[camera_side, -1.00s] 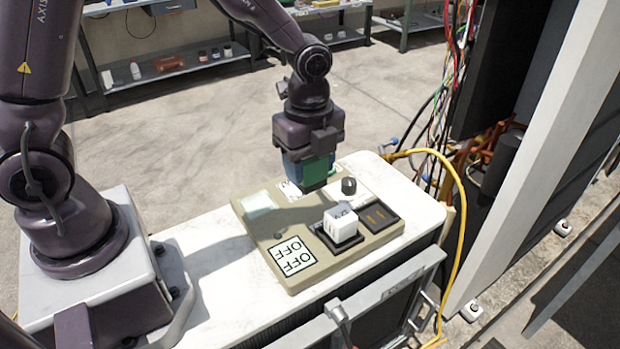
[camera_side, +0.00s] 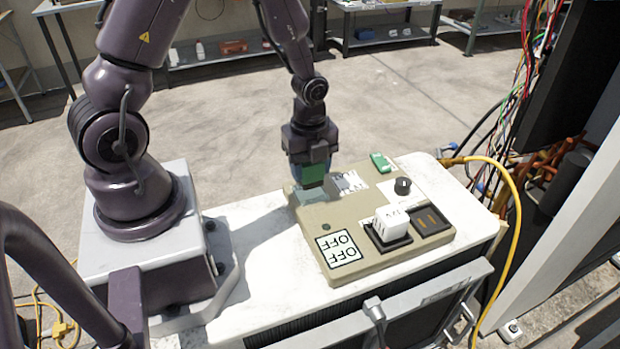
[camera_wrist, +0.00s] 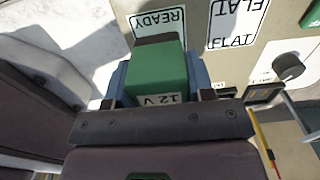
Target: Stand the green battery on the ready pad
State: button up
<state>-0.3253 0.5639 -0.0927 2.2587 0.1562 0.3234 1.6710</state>
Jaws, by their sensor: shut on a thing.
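My gripper (camera_side: 311,160) is shut on the green battery (camera_side: 313,173), which hangs upright with its dark end down. In the wrist view the battery (camera_wrist: 158,72) sits between my gripper's fingers (camera_wrist: 160,85), with a "12 V" label facing the wrist. The ready pad (camera_side: 308,197) is a pale square at the panel's far left corner, just below the battery. The "READY" label (camera_wrist: 158,20) shows past the battery in the wrist view, and the battery hides part of that area. I cannot tell whether its lower end touches the pad.
The beige panel (camera_side: 345,268) lies on a white cabinet top (camera_side: 245,255). A yellow cable (camera_side: 517,220) runs at right.

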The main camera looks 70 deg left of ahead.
aim_at(310, 179)
jog(key=shift+f, duration=1.45)
jog(key=shift+f, duration=0.1)
jog(key=o, duration=1.1)
jog(key=shift+o, duration=0.2)
